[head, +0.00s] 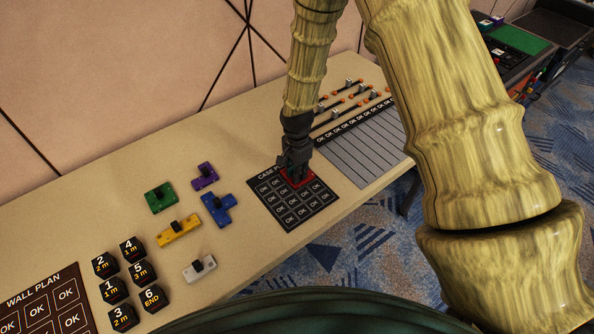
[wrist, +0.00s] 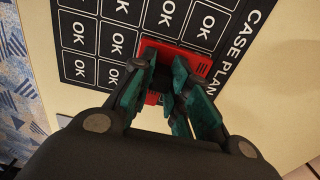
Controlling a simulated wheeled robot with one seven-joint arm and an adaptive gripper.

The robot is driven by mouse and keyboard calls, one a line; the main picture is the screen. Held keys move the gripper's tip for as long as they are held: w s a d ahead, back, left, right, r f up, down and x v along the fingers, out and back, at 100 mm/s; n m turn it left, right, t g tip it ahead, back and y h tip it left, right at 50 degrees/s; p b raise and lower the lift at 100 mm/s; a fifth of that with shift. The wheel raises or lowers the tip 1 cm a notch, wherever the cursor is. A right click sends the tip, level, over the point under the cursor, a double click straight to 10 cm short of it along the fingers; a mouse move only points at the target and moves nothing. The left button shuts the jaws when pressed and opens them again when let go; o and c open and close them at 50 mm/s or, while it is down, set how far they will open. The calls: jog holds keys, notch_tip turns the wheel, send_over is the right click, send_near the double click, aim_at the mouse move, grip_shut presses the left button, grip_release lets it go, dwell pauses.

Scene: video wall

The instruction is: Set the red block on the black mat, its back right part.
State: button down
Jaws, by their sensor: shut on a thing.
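The red block (head: 291,180) is at the back right part of the black mat (head: 293,212), which has a grid of OK squares and a CASE PLAN heading. My gripper (head: 296,165) points down over that part and is shut on the block. In the wrist view, the red block (wrist: 198,62) shows between and beyond the fingers (wrist: 168,85), over squares near the heading edge of the mat (wrist: 115,75). The fingers hide part of the block. I cannot tell whether its underside touches the mat.
Left of the mat lie a blue block (head: 219,210), a purple block (head: 204,176), a green block (head: 160,199), a yellow block (head: 179,231) and a white block (head: 199,267). Right of it is a lined grey sheet (head: 362,148). Numbered black tiles (head: 128,285) stand at the front left.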

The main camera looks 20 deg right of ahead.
jog(key=c, duration=1.4)
grip_release()
jog(key=shift+f, duration=0.1)
jog(key=shift+o, duration=0.2)
jog(key=shift+r, duration=0.2)
notch_tip(320, 180, up, 12)
jog(key=b, duration=0.2)
jog(key=shift+b, duration=0.3)
